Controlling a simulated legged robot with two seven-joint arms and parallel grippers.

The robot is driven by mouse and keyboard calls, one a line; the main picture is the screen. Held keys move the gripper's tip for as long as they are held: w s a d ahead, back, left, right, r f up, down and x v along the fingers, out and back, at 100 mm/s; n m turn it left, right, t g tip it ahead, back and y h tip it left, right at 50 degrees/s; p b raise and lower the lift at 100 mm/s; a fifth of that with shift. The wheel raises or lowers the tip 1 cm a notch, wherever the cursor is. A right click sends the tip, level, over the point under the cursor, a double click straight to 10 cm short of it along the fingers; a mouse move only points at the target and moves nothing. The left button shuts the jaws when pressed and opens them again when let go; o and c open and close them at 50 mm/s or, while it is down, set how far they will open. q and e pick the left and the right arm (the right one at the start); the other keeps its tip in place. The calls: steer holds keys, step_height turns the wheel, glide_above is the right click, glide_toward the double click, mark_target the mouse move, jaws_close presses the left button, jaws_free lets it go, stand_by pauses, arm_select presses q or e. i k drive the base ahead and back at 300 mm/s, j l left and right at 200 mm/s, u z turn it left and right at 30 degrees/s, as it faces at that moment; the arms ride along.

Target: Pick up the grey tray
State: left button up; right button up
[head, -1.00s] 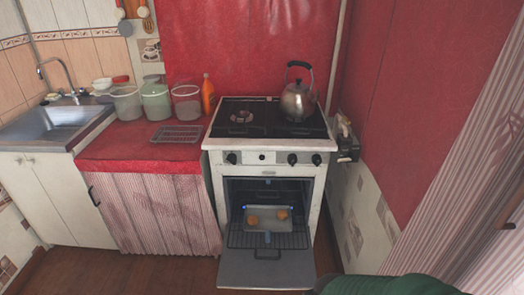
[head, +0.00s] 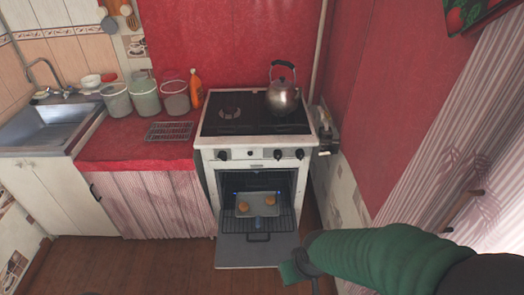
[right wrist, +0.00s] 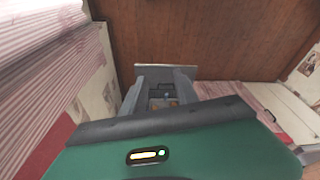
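My right gripper looks open and empty. My left gripper is not in view.
The oven door (head: 256,252) hangs open in front of the stove. A kettle (head: 283,98) stands on the stove top. A wire rack (head: 168,131) and several jars are on the red counter (head: 125,145). A wall is close on the right.

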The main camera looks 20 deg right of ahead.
mark_target(258, 207)
steer(key=i+l, duration=0.35)
steer(key=i, duration=0.15)
steer(key=i+l, duration=0.7)
steer(key=i, duration=0.25)
